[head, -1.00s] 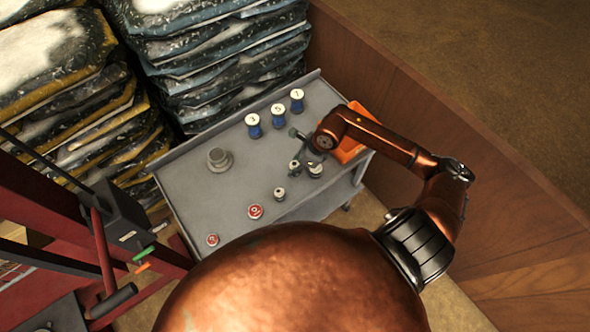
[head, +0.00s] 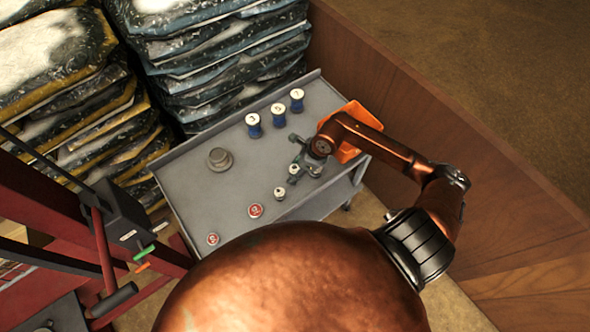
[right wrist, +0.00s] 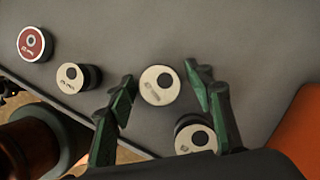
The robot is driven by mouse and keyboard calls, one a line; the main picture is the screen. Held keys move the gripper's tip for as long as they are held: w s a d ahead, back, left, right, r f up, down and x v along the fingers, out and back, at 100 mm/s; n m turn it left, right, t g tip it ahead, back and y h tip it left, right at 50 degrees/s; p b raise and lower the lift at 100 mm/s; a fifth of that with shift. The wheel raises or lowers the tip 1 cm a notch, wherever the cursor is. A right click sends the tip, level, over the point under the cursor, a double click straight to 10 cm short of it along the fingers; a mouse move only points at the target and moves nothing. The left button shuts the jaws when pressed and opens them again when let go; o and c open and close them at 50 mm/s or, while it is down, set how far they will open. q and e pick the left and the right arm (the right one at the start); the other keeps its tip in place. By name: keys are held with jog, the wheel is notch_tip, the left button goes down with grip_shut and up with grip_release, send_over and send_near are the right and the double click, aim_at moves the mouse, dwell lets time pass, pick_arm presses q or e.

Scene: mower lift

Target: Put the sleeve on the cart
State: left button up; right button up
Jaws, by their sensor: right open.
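The cart (head: 235,185) has a grey top with small parts on it. I cannot tell which part is the sleeve. My right gripper (head: 296,154) is open above the cart's right side. In the right wrist view its fingertips (right wrist: 163,82) lie either side of a white-topped black cylinder (right wrist: 160,86); whether they are down around it I cannot tell. A third (right wrist: 78,77) stands left of the fingers. My left gripper is not in view.
Blue white-topped cylinders (head: 278,116) stand along the back, a grey flanged part (head: 219,159) at left, red-topped parts (head: 255,210) in front. An orange bin (head: 352,116) sits at the right edge. Stacked bags (head: 215,60), a wooden wall (head: 420,110) and a red frame (head: 50,200) surround the cart.

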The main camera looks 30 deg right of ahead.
jog(key=v, duration=1.2)
jog(key=shift+a, duration=0.1)
